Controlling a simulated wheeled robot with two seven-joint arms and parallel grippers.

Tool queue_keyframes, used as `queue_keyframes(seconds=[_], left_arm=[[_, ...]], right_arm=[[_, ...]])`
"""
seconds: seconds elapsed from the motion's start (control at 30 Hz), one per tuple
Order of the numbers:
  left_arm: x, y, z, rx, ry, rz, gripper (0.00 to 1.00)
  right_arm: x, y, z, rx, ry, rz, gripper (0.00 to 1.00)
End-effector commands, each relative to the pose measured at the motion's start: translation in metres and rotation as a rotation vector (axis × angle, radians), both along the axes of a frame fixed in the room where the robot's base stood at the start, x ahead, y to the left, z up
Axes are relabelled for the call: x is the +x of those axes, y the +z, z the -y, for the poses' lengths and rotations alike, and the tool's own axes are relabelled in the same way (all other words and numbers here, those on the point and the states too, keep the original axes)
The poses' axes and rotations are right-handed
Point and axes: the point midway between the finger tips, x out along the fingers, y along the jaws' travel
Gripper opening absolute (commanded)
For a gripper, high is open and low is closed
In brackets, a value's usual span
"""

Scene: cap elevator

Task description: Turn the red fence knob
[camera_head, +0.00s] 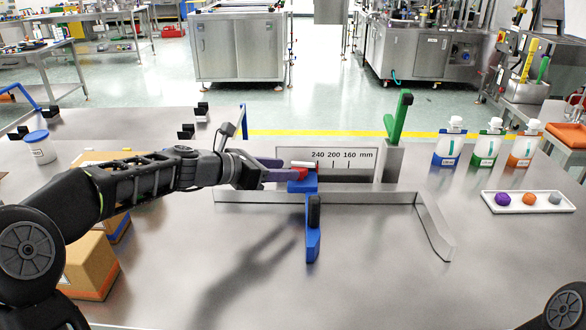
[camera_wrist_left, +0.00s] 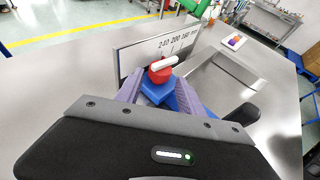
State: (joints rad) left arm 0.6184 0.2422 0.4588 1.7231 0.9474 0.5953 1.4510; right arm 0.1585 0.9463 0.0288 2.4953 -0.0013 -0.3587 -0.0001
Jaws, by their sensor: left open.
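The red fence knob (camera_head: 298,171) with a white bar across its top sits on a blue block (camera_head: 300,186) of the fence, in front of the scale plate (camera_head: 340,156) marked 240, 200, 160 mm. In the left wrist view the red knob (camera_wrist_left: 158,75) shows with its white bar (camera_wrist_left: 163,62) above the blue block. My left gripper (camera_head: 284,169) is open at the knob, its purple-grey fingers on either side of the knob and block. Whether the fingers touch the knob cannot be told. My right gripper is out of view.
A green lever (camera_head: 399,118) stands behind right. Bottles (camera_head: 487,145) and a white tray (camera_head: 528,202) are at right. Cardboard boxes (camera_head: 88,265) stand near my left arm. The front right table is clear.

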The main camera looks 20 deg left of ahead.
Motion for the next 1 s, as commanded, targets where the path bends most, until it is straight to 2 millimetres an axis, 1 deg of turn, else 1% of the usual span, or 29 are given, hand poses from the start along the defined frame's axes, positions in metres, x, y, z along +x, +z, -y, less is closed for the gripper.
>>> queue_keyframes(seconds=[0.03, 0.1, 0.23, 0.37, 0.6, 1.0], left_arm=[[0.006, -0.003, 0.006, -0.004, -0.004, -0.001, 0.45], [0.014, -0.007, 0.012, -0.003, -0.002, -0.001, 0.45], [0.025, -0.012, 0.02, 0.0, -0.002, 0.001, 0.45], [0.029, -0.015, 0.023, 0.0, 0.0, 0.0, 0.45], [0.029, -0.015, 0.023, 0.001, 0.001, 0.001, 0.45], [0.029, -0.015, 0.022, 0.001, 0.0, 0.001, 0.12]], right_arm=[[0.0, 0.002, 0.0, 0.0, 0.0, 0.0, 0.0], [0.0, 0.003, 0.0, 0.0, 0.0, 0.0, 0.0], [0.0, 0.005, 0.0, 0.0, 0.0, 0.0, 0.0], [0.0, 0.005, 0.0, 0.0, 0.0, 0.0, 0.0], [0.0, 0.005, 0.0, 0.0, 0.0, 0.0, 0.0], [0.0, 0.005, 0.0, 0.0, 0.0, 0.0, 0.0]])
